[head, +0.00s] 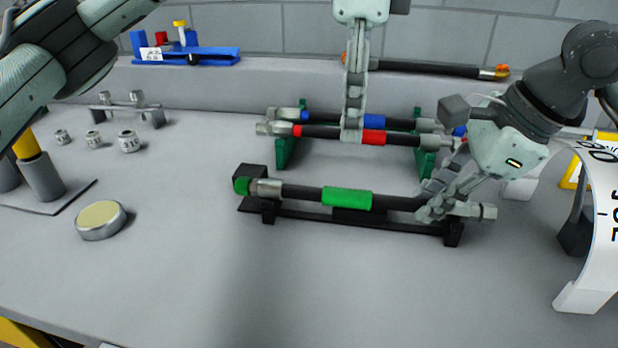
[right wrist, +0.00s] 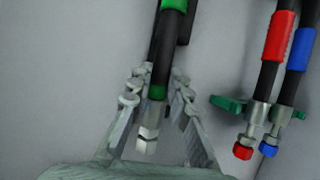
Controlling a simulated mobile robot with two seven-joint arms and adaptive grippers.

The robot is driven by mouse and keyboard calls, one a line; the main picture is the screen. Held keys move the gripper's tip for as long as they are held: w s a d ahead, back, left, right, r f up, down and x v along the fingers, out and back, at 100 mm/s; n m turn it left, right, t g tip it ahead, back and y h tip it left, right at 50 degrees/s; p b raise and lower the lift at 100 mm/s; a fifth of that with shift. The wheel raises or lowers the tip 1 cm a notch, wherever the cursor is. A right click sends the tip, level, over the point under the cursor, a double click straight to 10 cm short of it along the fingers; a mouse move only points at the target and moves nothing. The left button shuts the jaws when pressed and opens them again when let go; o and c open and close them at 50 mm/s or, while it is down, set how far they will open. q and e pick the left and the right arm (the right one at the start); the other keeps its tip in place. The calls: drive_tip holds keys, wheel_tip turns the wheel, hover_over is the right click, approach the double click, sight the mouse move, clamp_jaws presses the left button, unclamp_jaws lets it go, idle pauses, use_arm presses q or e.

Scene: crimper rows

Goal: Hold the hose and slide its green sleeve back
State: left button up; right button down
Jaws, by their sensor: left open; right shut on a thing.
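The black hose (head: 300,193) with a green sleeve (head: 347,198) around its middle lies on a low black stand. Its left end has a metal fitting and a green cap (head: 241,186). My right gripper (head: 432,210) is shut on the hose near its right end, right of the sleeve. In the right wrist view its fingers (right wrist: 157,88) flank the hose just behind the metal end fitting (right wrist: 147,135), and the green sleeve (right wrist: 174,5) shows at the top edge. My left gripper (head: 352,138) points down, open and empty, above and behind the sleeve; its finger gap is seen edge-on.
Behind, hoses with red (head: 374,137) and blue (head: 375,121) sleeves rest on green supports (head: 284,151). A black hose (head: 430,68) lies on the back ledge. A round tin (head: 101,220) stands left, a curved white sign (head: 598,240) right. The front table is clear.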

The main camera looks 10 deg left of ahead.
drive_tip(key=c, duration=1.3)
unclamp_jaws()
drive_tip(key=shift+c, duration=0.2)
drive_tip(key=shift+r, duration=0.1)
